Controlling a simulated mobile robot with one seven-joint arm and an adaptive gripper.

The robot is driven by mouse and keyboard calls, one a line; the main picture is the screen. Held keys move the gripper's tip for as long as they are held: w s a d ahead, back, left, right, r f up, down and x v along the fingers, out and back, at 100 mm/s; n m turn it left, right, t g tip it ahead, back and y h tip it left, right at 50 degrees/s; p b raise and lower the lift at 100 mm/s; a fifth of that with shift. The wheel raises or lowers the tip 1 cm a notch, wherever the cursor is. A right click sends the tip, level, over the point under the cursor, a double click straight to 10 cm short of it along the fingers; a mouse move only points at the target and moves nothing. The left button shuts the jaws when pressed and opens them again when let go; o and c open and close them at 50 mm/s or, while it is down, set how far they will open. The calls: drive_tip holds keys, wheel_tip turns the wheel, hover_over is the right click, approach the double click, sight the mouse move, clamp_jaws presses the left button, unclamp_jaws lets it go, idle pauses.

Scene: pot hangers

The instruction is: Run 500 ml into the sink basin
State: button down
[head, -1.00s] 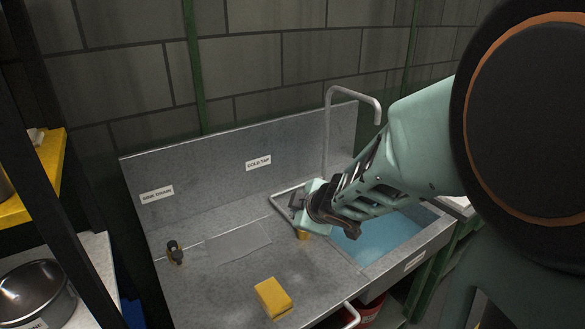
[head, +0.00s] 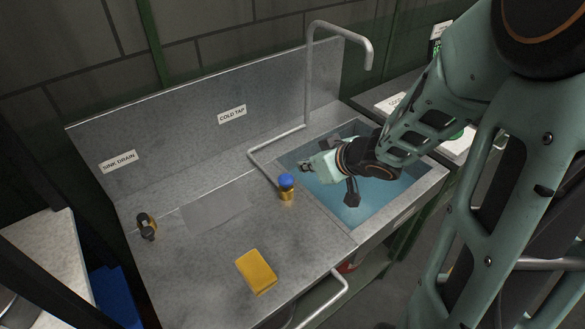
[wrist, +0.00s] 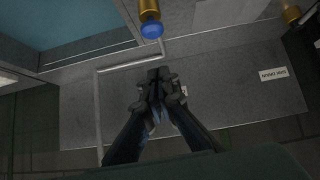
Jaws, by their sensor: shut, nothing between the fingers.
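The sink basin (head: 352,128) holds blue water, partly hidden by my arm. A tap with a blue knob (head: 287,181) on a brass body stands on the counter left of the basin. It also shows at the top of the wrist view (wrist: 152,28). The grey pipe spout (head: 308,75) rises behind and hooks over to the right; I see no stream from its end. My gripper (head: 304,167) is shut and empty, above the basin's left side, apart from the knob. In the wrist view its fingertips (wrist: 158,76) are together.
A "COLD TAP" label (head: 232,114) and a "SINK DRAIN" label (head: 118,161) are on the backsplash. A dark-handled brass valve (head: 147,227) stands at the counter's left. A yellow sponge-like block (head: 256,271) lies at the front. The counter between them is mostly clear.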

idle(0.3)
drive_tip(key=b, duration=0.5)
hover_over(288, 184)
drive_tip(key=s, duration=0.1)
wheel_tip(288, 184, down, 7)
drive_tip(key=shift+w+d+f+b, duration=0.15)
drive_tip(key=shift+f+b, duration=0.2)
drive_tip(key=shift+f, duration=0.6)
drive_tip(key=shift+w+f+b, duration=0.15)
drive_tip(key=shift+f+b, duration=0.15)
drive_tip(key=shift+f, duration=0.6)
wheel_tip(288, 184, down, 3)
drive_tip(key=shift+r+b, duration=0.1)
drive_tip(key=shift+b, duration=0.95)
drive_tip(key=shift+s+r, duration=0.1)
